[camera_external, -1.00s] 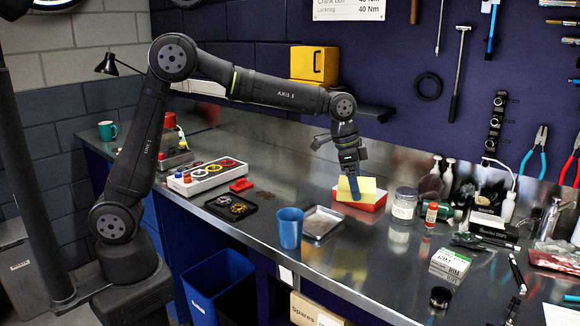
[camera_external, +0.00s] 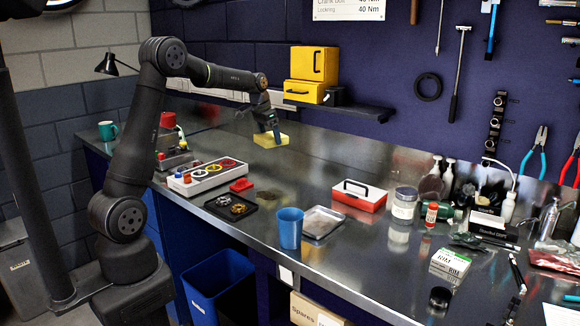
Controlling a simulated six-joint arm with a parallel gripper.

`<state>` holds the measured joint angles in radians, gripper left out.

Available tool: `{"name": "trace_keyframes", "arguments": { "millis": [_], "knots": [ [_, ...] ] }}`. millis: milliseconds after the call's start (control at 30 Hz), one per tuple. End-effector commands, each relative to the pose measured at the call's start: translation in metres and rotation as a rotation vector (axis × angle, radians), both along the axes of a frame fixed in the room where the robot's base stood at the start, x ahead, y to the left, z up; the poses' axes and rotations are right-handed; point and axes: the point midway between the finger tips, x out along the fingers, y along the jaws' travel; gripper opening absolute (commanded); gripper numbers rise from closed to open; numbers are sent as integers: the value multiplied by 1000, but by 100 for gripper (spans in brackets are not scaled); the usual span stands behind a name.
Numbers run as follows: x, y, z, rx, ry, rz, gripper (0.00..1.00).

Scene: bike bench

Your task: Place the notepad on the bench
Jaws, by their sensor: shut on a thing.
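The notepad (camera_external: 268,142) is a flat yellow block, held at the back of the bench. My gripper (camera_external: 274,136) is shut on it from above. The notepad looks slightly above or at the bench surface; I cannot tell whether it touches. The bench (camera_external: 310,165) is a long, shiny metal top, bare around and in front of the notepad.
A red and white case with a black handle (camera_external: 360,195) stands on the bench to the right. A blue cup (camera_external: 289,228), a metal tray (camera_external: 324,222) and a black tray (camera_external: 231,207) lie in front. A dark wall shelf (camera_external: 345,109) with yellow boxes (camera_external: 312,65) is behind.

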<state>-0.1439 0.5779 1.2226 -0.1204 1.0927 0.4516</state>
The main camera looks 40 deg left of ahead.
Motion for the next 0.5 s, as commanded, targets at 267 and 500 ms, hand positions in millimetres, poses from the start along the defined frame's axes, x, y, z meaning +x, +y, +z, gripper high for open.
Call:
{"name": "trace_keyframes", "arguments": {
  "millis": [267, 500],
  "knots": [
    [-22, 125, 0, 0, 0, 196, 62],
    [-36, 168, -1, 0, 0, 265, 62]
  ]
}}
